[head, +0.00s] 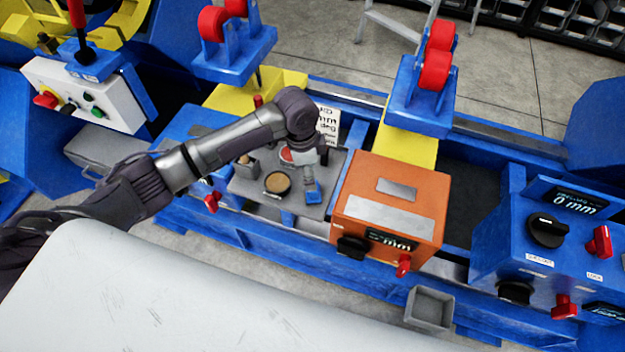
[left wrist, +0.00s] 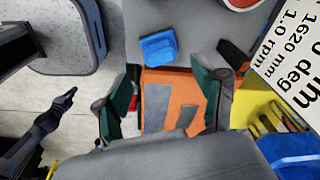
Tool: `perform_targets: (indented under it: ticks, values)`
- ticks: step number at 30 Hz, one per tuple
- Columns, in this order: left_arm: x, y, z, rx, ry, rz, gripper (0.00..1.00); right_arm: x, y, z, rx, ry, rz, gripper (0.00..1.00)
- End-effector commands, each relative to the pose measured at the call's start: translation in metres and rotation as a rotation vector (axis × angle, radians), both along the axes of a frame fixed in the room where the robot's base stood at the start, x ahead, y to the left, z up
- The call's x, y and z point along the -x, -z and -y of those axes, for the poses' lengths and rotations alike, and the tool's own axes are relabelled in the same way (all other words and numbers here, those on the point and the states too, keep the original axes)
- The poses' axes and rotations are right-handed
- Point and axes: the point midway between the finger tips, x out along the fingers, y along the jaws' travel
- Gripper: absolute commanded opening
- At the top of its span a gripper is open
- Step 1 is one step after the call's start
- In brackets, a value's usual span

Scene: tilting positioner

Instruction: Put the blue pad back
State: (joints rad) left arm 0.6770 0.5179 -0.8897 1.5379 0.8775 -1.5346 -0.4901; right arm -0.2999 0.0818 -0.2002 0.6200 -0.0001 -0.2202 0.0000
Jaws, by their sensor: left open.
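The small blue pad (head: 313,194) lies on the grey shelf (head: 296,204), near its front right corner beside the orange box. In the left wrist view the blue pad (left wrist: 158,47) lies on grey, ahead of the fingertips and apart from them. My left gripper (head: 309,174) points down close above the pad. In the left wrist view its green-lined fingers (left wrist: 165,80) are spread with nothing held, and the orange box shows between them. A dark arm, apparently my right one, is at the left edge of that view; its gripper (left wrist: 66,98) is too small to read.
The orange box (head: 388,212) with black knob and red handle stands right of the pad. A round brown-topped dish (head: 277,183), a red disc (head: 287,155) and a small grey holder (head: 245,166) are left. A printed card (head: 328,122) stands behind.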

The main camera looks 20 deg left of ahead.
Motion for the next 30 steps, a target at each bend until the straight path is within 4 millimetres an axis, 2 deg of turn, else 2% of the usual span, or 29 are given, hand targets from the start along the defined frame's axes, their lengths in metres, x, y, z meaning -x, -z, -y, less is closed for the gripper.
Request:
perform_targets:
  ticks: [1,6,12,23,26,30]
  values:
    - [-0.001,-0.012,-0.001,0.001,0.001,0.004,0.70,0.000,-0.001,0.000,0.000,0.000,-0.001,0.00]
    - [0.001,-0.039,-0.005,0.000,0.000,0.002,0.70,0.001,-0.002,0.000,0.000,0.000,-0.001,0.00]
    - [0.002,-0.053,-0.006,0.001,0.000,-0.001,0.70,0.001,-0.002,-0.001,-0.001,0.000,-0.001,0.00]
    - [0.005,-0.052,-0.004,0.004,0.000,-0.002,0.70,0.001,-0.002,-0.003,-0.003,0.002,-0.001,0.00]
    - [0.016,-0.043,0.007,0.024,-0.009,0.001,0.70,0.001,-0.002,-0.003,-0.003,0.002,-0.001,0.00]
    - [0.048,-0.022,0.034,0.086,-0.060,0.020,0.70,0.001,-0.002,-0.003,-0.003,0.002,-0.001,0.00]
